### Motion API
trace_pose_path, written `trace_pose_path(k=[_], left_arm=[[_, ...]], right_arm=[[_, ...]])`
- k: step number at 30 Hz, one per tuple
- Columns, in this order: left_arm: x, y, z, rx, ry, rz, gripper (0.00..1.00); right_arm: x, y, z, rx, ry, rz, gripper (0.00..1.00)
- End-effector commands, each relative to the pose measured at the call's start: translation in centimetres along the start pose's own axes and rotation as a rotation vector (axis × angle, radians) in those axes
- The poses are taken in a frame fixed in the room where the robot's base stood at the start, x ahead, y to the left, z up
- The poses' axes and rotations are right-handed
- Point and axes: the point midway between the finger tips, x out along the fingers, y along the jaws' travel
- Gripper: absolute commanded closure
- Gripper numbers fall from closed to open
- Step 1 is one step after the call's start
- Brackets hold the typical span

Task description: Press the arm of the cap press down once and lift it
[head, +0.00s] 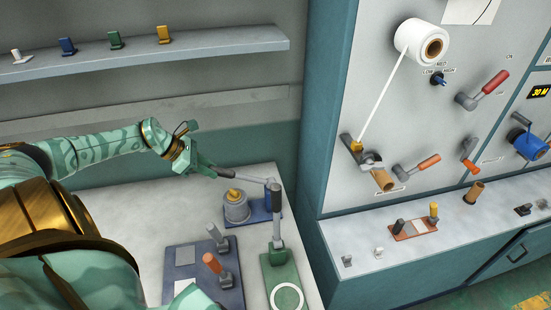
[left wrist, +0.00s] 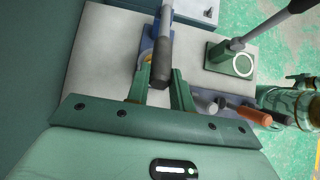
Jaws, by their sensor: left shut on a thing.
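The cap press is at the back of the left bench, with a blue base (head: 262,212) and an arm (head: 248,178) that lies roughly level above it. A grey cylinder (head: 237,210) with a yellow cap (head: 235,194) stands beside its post. My left gripper (head: 208,168) is shut on the dark handle at the left end of the arm. In the left wrist view the handle (left wrist: 161,62) lies between the fingers of the left gripper (left wrist: 162,76).
A green press (head: 280,270) with a white ring and upright lever stands in front. A blue plate (head: 200,270) with two small levers lies left of it. The machine cabinet (head: 335,120) rises to the right. A shelf (head: 200,52) holds several small clips.

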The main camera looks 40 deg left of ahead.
Motion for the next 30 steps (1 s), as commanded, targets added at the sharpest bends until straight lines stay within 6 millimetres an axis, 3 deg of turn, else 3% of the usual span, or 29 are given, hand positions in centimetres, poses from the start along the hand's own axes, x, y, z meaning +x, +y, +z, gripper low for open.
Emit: trace_pose_path(k=[18, 30], left_arm=[[2.0, -0.1, -4.3, -0.001, 0.005, -0.001, 1.00], [2.1, 0.0, -4.9, 0.000, 0.005, 0.000, 1.00]], right_arm=[[2.3, -0.2, 0.5, 0.000, -0.007, -0.002, 0.21], [2.5, -0.2, 0.6, 0.000, -0.008, -0.003, 0.21]])
